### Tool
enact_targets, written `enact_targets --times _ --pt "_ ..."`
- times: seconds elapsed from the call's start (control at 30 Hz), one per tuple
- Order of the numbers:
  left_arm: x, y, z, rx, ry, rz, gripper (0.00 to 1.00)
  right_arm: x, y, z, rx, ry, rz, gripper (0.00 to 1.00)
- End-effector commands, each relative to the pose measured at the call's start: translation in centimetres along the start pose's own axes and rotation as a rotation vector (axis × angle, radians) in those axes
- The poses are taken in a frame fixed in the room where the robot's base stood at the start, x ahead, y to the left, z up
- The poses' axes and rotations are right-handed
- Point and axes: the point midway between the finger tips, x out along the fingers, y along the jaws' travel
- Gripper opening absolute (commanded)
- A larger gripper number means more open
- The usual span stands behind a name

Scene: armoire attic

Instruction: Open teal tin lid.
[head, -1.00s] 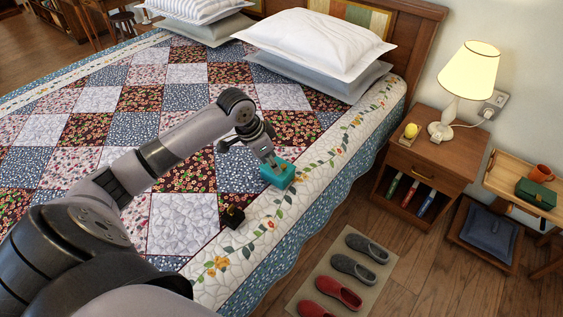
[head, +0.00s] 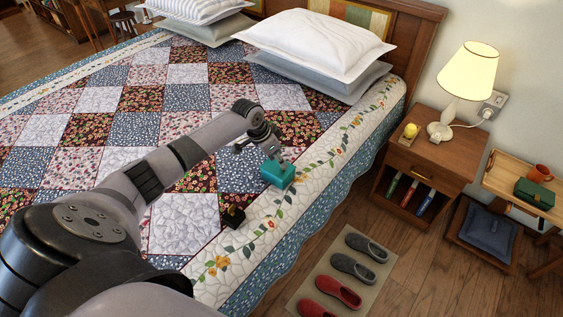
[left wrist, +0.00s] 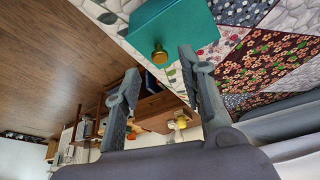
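The teal tin (head: 277,174) sits on the cream floral border of the bed quilt, near the bed's side edge. In the left wrist view the tin (left wrist: 172,30) is at the top, with a small brass-coloured knob (left wrist: 160,55) on its near side. My left gripper (head: 272,152) is just beyond the tin in the head view. In the left wrist view its two fingers (left wrist: 159,62) are spread apart, with the knob showing between their tips. Nothing is held, and I cannot tell whether a finger touches the tin. The lid seam cannot be made out. My right gripper is not in view.
A small dark object (head: 233,216) lies on the quilt near the tin. Pillows (head: 315,42) are at the bed's head. A nightstand (head: 428,160) with a lamp (head: 466,75) stands right of the bed. Slippers (head: 338,291) lie on a floor mat.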

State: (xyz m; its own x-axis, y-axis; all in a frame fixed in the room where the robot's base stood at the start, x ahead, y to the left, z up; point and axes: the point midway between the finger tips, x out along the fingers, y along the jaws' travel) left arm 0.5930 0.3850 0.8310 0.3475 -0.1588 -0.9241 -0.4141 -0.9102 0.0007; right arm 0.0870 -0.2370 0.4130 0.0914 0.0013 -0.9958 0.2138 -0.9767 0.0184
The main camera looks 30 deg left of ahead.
Motion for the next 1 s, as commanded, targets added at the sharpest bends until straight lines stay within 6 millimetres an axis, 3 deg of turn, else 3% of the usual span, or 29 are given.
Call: enact_targets --times 0.23,0.6,1.0 --pt "3.0 0.0 0.0 0.001 0.000 0.000 0.37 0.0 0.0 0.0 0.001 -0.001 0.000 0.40" --pt "3.5 0.0 0.0 0.001 0.000 -0.001 0.37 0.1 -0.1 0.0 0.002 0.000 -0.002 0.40" --pt "3.5 0.0 0.0 0.001 0.000 -0.001 0.11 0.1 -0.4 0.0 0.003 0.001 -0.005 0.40"
